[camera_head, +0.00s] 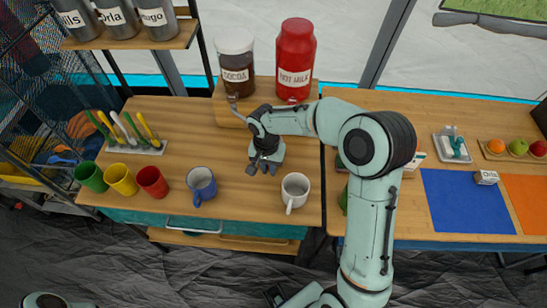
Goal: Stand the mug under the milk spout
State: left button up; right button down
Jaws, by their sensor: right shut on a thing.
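A white mug (295,187) stands upright on the wooden counter, its handle toward the front. A blue mug (201,184) stands to its left. The red hot milk dispenser (296,57) stands on a raised wooden stand behind; its spout is hard to make out. My right gripper (263,171) points down over the counter between the two mugs, a little left of and behind the white mug, apart from both. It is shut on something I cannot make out.
A cocoa dispenser (235,66) stands beside the milk. Green (90,176), yellow (121,179) and red cups (152,181) line the left front, with a spoon rest (135,147) behind. A blue mat (467,202) lies on the right table. Counter between blue mug and gripper is clear.

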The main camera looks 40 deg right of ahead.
jog(key=shift+w+d+r+p, duration=0.1)
jog(key=shift+w+d+p, duration=0.1)
jog(key=shift+w+d, duration=0.3)
jog(key=shift+w+d+r+p, duration=0.1)
jog(key=shift+w+d+p, duration=0.15)
jog(key=shift+d, duration=0.45)
jog(key=shift+w+d+f, duration=0.15)
jog(key=shift+d+f, duration=0.1)
jog(key=shift+f, duration=0.2)
jog(key=shift+w+d+f, duration=0.15)
jog(key=shift+d+f, duration=0.05)
jog(key=shift+f, duration=0.35)
pick_arm(q)
jog(key=shift+w+r, duration=0.35)
jog(key=shift+r, duration=0.35)
pick_arm(e)
jog(key=shift+s+a, duration=0.1)
jog(key=shift+f, duration=0.15)
jog(key=c, duration=1.1)
grip_release()
pick_arm(q)
jog(key=shift+f, duration=0.15)
